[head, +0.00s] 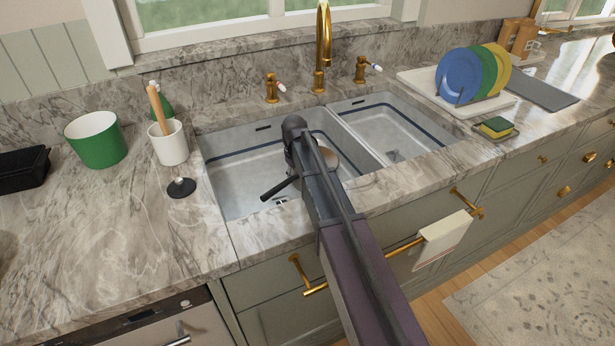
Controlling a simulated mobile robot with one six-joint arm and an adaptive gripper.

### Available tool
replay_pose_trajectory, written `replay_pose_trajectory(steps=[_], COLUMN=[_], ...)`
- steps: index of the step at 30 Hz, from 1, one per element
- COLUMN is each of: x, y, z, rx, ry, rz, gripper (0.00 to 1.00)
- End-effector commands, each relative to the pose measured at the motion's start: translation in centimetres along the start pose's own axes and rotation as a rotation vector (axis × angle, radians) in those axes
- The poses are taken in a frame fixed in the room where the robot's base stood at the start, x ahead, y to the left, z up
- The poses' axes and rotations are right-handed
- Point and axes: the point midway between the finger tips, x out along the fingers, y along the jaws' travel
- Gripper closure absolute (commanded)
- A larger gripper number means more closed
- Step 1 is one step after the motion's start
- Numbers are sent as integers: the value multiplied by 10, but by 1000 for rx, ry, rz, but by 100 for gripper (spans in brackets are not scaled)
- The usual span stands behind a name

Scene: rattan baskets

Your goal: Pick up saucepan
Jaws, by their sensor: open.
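The saucepan (329,159) lies in the left basin of the sink, mostly hidden behind my arm. A piece of its round rim shows to the right of the arm. A black handle (279,188), which looks like the saucepan's, points to the lower left. My gripper (293,161) hangs down over the left basin, close to the saucepan, and is open. Its fingertips are largely hidden by my arm, so I cannot tell whether they touch the saucepan.
A golden faucet (323,50) rises behind the sink. A green pot (96,140), a white utensil crock (168,143) and a black stopper (181,187) stand left. Colored plates (461,76) in a rack and a sponge (496,126) stand right. The right basin (393,127) looks empty.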

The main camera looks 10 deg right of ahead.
Motion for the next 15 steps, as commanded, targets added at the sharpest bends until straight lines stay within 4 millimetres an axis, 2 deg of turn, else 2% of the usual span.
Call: replay_pose_trajectory(steps=[1, 5, 15], x=[0, 0, 0], y=[0, 0, 0], z=[0, 0, 0], rx=[0, 0, 1], ry=[0, 0, 0], rz=[0, 0, 0], gripper=[60, 98, 100])
